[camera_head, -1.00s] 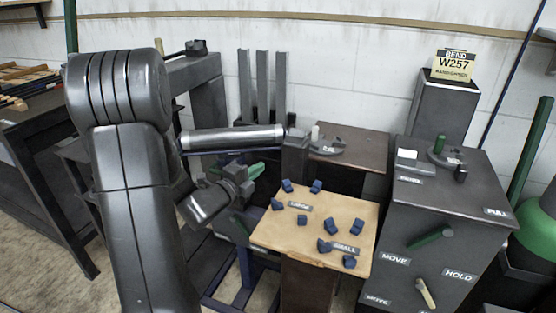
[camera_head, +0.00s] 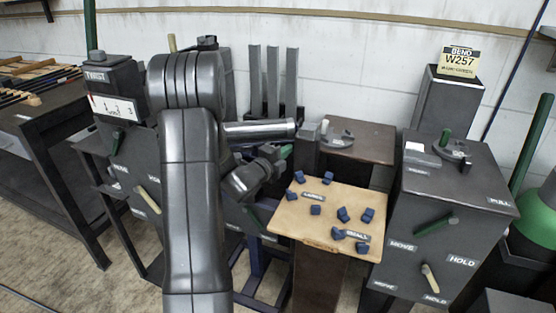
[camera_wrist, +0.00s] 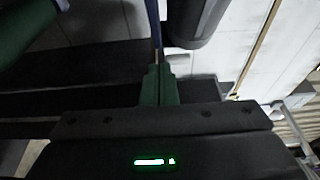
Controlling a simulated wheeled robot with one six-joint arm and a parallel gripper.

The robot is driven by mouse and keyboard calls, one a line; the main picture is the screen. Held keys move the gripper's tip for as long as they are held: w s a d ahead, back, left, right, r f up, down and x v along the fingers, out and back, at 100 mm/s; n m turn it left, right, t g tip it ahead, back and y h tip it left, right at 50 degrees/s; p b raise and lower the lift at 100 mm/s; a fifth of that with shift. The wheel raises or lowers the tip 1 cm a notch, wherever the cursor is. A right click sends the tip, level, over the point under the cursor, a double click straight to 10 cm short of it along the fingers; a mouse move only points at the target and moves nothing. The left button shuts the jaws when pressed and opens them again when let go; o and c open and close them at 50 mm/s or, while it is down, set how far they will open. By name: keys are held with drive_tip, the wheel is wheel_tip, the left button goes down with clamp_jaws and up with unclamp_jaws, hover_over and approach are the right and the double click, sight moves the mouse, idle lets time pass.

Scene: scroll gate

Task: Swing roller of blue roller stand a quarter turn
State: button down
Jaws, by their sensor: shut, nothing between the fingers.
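The roller (camera_head: 258,131) is a grey metal cylinder lying about level in the head view, its left end hidden behind my arm. Below it, dark blue legs (camera_head: 262,262) of the stand reach the floor, partly hidden by my arm. My gripper (camera_head: 284,154), with green fingertips, is just below the roller's right part; whether it touches cannot be told. In the wrist view my green fingers (camera_wrist: 158,86) are together and empty. Beyond them are a thin blue bar (camera_wrist: 153,24) and a dark rounded cylinder (camera_wrist: 194,22), perhaps the roller.
A wooden board (camera_head: 312,222) with several blue blocks is right of my gripper. A dark cabinet (camera_head: 450,212) with levers stands further right. Another lever panel (camera_head: 128,160) is at left. Grey upright bars (camera_head: 272,80) stand behind the roller. Floor shows at lower left.

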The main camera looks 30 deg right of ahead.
drive_tip(key=shift+w+d, duration=0.2)
drive_tip(key=shift+w, duration=0.5)
drive_tip(key=shift+w+d, duration=0.15)
drive_tip(key=shift+w, duration=0.5)
drive_tip(key=shift+b, duration=0.35)
